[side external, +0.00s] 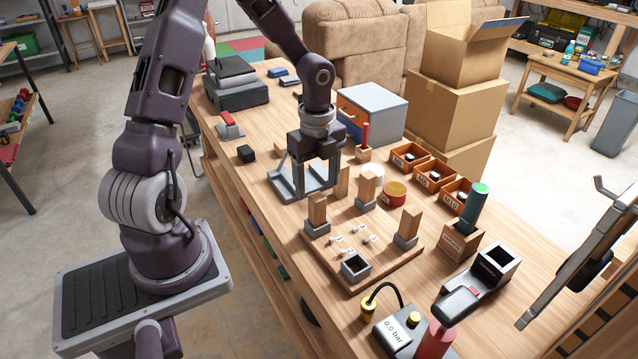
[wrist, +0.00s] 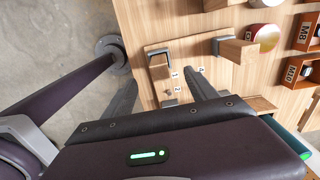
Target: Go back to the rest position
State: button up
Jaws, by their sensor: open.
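My gripper (side external: 316,172) hangs over the workbench with its fingers pointing down, near the back-left of a wooden board (side external: 392,262). The exact height of my fingertips above the bench is hard to tell.
Orange bins (side external: 437,178), a green cylinder in a wooden holder (side external: 473,208) and a grey drawer cabinet (side external: 373,108) stand on the bench. Bare bench shows left of the board.

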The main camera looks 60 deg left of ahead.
jog(key=s+d+r+n+t+y, duration=0.1)
jog(key=s+d+r+n, duration=0.25)
jog(key=r, duration=0.35)
jog(key=s+d+r+n+t+y, duration=0.1)
jog(key=s+d+r+n+y, duration=0.15)
jog(key=r+n, duration=0.35)
jog(key=s+d+r+n+t+h, duration=0.3)
jog(key=s+d+r+n, duration=0.4)
jog(key=s, duration=0.4)
jog(key=shift+d+n+t, duration=0.3)
jog(key=shift+d+n, duration=0.05)
jog(key=shift+n, duration=0.1)
